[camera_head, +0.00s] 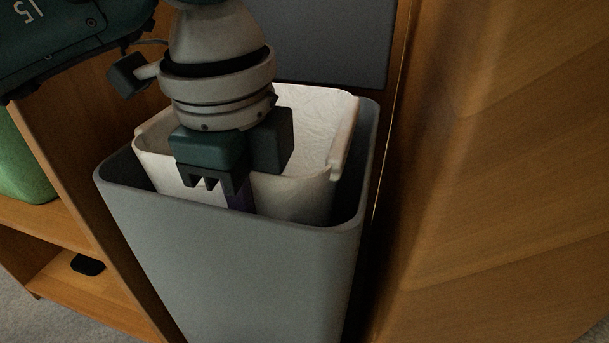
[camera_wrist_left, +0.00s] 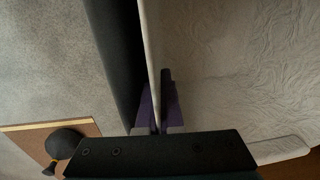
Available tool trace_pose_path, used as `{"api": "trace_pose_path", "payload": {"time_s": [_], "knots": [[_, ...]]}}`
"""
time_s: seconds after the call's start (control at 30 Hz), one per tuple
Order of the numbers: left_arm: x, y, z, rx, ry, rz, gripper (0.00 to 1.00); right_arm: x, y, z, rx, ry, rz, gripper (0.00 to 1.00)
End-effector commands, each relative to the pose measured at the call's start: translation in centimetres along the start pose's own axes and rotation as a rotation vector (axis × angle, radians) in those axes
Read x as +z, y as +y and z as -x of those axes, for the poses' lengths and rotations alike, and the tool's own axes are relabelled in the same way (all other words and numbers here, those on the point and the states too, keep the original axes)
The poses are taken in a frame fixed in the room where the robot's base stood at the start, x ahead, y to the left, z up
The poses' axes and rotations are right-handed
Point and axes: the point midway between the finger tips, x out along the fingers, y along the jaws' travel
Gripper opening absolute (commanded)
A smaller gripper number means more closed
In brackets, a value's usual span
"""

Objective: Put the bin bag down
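The white bin bag (camera_head: 303,192) sits inside the mouth of the tall grey bin (camera_head: 240,265). It is open at the top and box-shaped, with its upper edge near the bin's rim. In the head view, my left gripper (camera_head: 238,197) reaches down over the bag's front wall. In the left wrist view, the purple fingers of the left gripper (camera_wrist_left: 158,108) are close together on either side of the bag's thin edge (camera_wrist_left: 151,60), pinching it. Crinkled bag lining (camera_wrist_left: 240,60) shows beside them. The bag's bottom is hidden. My right gripper is in neither view.
A wooden panel (camera_head: 500,170) stands close on the bin's right. Wooden shelves (camera_head: 60,222) with a green object (camera_head: 22,160) and a small black object (camera_head: 88,265) are on the left. A dark grey panel (camera_head: 325,40) is behind the bin.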

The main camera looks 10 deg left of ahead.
Motion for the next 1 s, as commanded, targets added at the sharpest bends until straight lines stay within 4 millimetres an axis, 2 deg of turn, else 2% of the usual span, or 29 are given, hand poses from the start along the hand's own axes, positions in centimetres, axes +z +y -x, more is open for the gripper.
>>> {"api": "trace_pose_path", "payload": {"time_s": [0.03,0.1,0.37,0.87,1.0], "knots": [[0.0,0.2,-1.6,0.002,0.000,0.000,0.00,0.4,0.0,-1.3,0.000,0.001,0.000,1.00],[0.0,0.2,-2.4,0.002,-0.001,0.000,0.00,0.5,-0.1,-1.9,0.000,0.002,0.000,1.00],[0.0,0.2,-2.2,0.001,-0.001,0.000,0.00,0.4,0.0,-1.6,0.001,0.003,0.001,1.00],[0.1,0.3,-3.5,0.002,-0.002,0.000,0.00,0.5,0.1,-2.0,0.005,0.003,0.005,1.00],[0.1,0.4,-3.6,0.005,-0.004,0.001,0.16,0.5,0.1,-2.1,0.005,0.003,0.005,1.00]]}}
